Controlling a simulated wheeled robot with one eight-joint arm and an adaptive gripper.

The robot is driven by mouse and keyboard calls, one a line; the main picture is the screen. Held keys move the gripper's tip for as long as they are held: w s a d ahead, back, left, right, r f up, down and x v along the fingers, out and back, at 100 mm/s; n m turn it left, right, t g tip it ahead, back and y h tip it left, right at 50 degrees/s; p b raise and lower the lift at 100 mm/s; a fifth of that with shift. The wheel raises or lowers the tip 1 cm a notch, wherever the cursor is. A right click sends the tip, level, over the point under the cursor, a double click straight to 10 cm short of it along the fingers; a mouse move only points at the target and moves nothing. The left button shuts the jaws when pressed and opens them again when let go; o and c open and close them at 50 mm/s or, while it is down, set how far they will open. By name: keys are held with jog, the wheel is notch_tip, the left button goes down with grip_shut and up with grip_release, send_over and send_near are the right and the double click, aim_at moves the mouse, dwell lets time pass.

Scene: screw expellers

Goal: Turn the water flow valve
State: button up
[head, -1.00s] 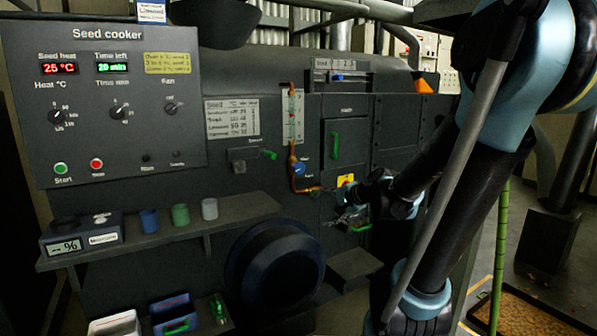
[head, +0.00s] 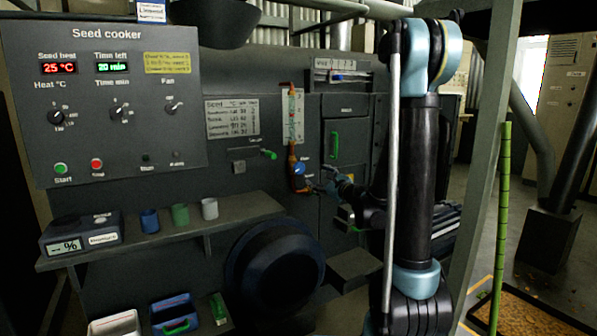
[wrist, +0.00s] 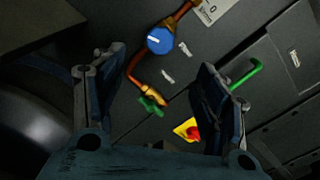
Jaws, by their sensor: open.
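The water flow valve is a round blue knob (head: 299,168) with a white line, set beside a copper pipe (head: 292,155) on the dark machine front. In the wrist view the knob (wrist: 160,40) lies between the lines of my two fingers, a little past the fingertips. My gripper (wrist: 160,62) is open and empty, and nothing touches the knob that I can see. In the head view my gripper (head: 328,188) is small and dark, just right of and below the knob.
A red button on a yellow plate (wrist: 182,131) and a small green valve handle (wrist: 151,105) lie near the fingers. A green door handle (head: 334,145) projects to the right. A shelf with cups (head: 245,210) and a round dark housing (head: 275,268) stand below left.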

aim_at(300, 168)
jog(key=x, duration=1.7)
jog(key=shift+w+a, duration=0.15)
jog(key=c, duration=1.1)
